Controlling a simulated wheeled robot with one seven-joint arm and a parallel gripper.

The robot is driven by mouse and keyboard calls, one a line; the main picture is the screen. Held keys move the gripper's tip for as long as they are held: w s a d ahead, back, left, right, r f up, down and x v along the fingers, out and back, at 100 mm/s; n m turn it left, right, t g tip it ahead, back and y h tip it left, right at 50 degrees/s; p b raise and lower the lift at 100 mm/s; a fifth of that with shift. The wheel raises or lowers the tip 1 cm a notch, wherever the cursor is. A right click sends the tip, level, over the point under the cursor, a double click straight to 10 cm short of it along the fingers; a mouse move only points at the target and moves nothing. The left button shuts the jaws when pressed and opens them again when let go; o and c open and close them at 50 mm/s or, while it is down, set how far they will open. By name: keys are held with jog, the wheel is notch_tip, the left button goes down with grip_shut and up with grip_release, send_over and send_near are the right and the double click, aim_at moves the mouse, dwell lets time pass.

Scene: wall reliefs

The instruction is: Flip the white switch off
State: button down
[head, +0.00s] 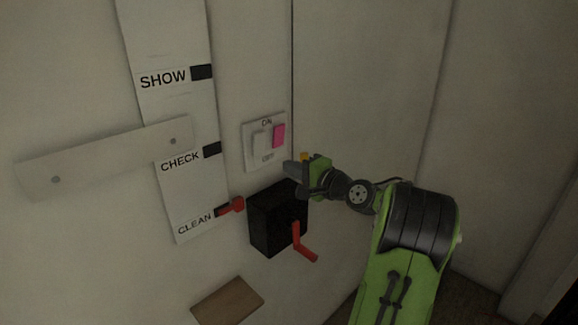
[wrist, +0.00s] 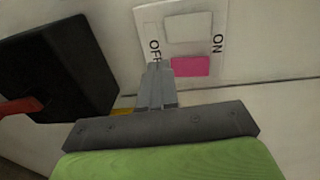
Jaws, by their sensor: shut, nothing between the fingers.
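The switch plate (head: 248,151) is on the wall, marked ON at its top and OFF at its bottom in the head view. The white switch (head: 260,145) is its left rocker and the pink switch (head: 279,136) its right one. The wrist view shows the plate turned, with the white switch (wrist: 189,27) above the pink switch (wrist: 190,67). I cannot tell which way the white switch is tilted. My gripper (head: 289,167) is shut and empty, just below the plate's lower right. In the wrist view its fingertips (wrist: 158,72) cover part of the plate near OFF.
A black box (head: 270,222) with a red crank handle (head: 304,243) sits just below the plate. Left is a white panel (head: 185,195) with SHOW, CHECK and CLEAN labels and a red slider knob (head: 235,205). A brown block (head: 228,302) is lower down. The wall right of the plate is bare.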

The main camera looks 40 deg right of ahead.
jog(key=s+f+b, duration=0.1)
jog(key=s, duration=0.5)
jog(key=shift+s+f+b, duration=0.15)
jog(key=shift+f+b, duration=0.15)
jog(key=shift+f, duration=0.05)
